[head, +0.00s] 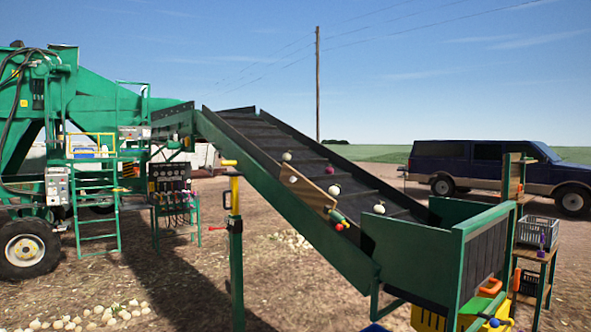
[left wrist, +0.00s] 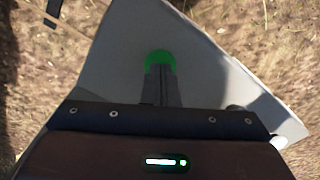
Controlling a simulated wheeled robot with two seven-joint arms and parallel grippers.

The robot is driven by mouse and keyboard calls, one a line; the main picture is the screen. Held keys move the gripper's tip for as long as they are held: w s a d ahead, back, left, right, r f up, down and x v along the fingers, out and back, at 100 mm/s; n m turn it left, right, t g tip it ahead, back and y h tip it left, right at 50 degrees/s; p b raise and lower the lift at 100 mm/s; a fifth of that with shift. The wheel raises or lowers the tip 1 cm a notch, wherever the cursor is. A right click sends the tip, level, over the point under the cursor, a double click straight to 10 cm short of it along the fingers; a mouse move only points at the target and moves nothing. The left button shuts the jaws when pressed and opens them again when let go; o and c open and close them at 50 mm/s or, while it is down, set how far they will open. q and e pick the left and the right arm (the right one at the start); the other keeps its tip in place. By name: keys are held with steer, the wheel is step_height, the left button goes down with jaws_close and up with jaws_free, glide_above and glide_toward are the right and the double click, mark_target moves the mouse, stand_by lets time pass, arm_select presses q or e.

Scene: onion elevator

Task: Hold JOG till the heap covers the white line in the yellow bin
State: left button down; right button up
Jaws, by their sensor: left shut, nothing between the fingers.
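In the left wrist view my left gripper (left wrist: 160,72) is shut and empty. Its fingertips overlap the lower edge of a round green button (left wrist: 160,57) on a pale grey panel (left wrist: 108,75). I cannot tell whether they press it, and no JOG label is readable. In the head view part of a yellow bin (head: 428,319) shows at the bottom, below the end of the green elevator (head: 300,190). Its inside, any heap and the white line are hidden. Several onions, one of them pale (head: 334,190), lie on the dark sloping belt. My right gripper is not in view.
A wooden board (head: 305,187) and small coloured items lie on the belt. A stand at right holds a grey crate (head: 538,231). A post with a yellow top (head: 235,195) stands in front of the elevator. Loose onions (head: 95,316) lie on the ground at lower left.

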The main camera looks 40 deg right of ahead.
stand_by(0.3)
arm_select(q)
step_height(320, 180, up, 3)
steer(key=p, duration=0.3)
step_height(320, 180, up, 3)
steer(key=shift+d+f, duration=0.1)
steer(key=shift+r, duration=0.6)
